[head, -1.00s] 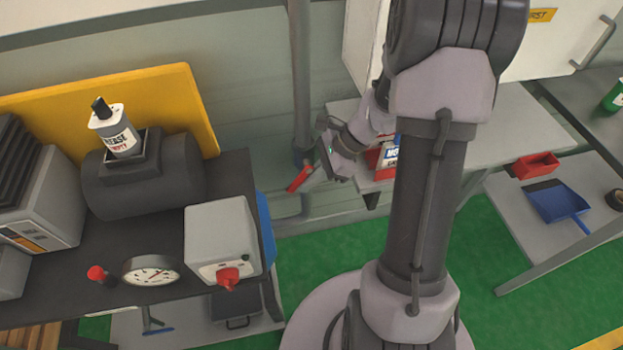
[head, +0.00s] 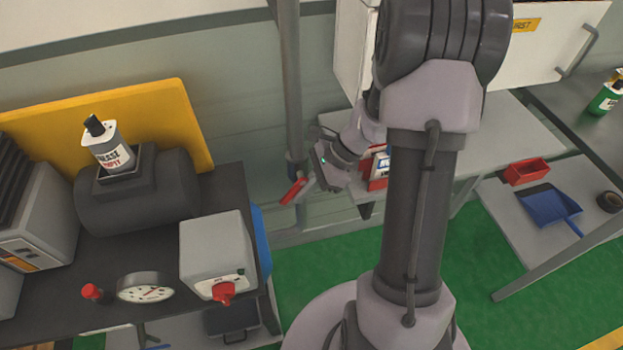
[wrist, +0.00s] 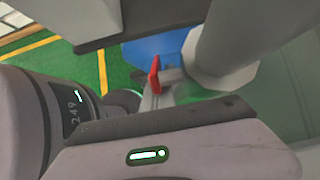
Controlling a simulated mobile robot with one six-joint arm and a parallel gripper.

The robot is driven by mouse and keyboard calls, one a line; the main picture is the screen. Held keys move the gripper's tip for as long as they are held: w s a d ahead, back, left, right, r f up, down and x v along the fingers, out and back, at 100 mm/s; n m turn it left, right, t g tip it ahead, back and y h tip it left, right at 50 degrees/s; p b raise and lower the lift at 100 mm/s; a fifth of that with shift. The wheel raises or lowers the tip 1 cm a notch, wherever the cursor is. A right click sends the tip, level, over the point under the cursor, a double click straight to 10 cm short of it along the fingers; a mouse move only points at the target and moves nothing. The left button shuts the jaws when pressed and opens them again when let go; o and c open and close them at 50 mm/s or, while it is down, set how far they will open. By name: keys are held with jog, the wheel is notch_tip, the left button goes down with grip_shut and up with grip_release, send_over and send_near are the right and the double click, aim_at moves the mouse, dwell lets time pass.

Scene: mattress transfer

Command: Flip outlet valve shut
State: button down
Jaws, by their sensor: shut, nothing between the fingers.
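A red valve lever (head: 293,190) sits low on the vertical grey pipe (head: 289,90) by the wall. It slants down to the left. In the wrist view the red lever (wrist: 154,76) stands beside the pale pipe. My gripper (head: 311,180) is shut and empty, just right of the lever. I cannot tell whether it touches the lever. My own arm hides part of the area to the right.
A dark bench on the left holds a tank (head: 140,190), a gauge (head: 146,287) and a grey box (head: 217,250) with a red knob (head: 223,292). A grey shelf with a red-and-white container (head: 378,170) is close right of my gripper.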

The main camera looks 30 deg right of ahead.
jog(key=p+v, duration=0.6)
jog(key=v, duration=1.1)
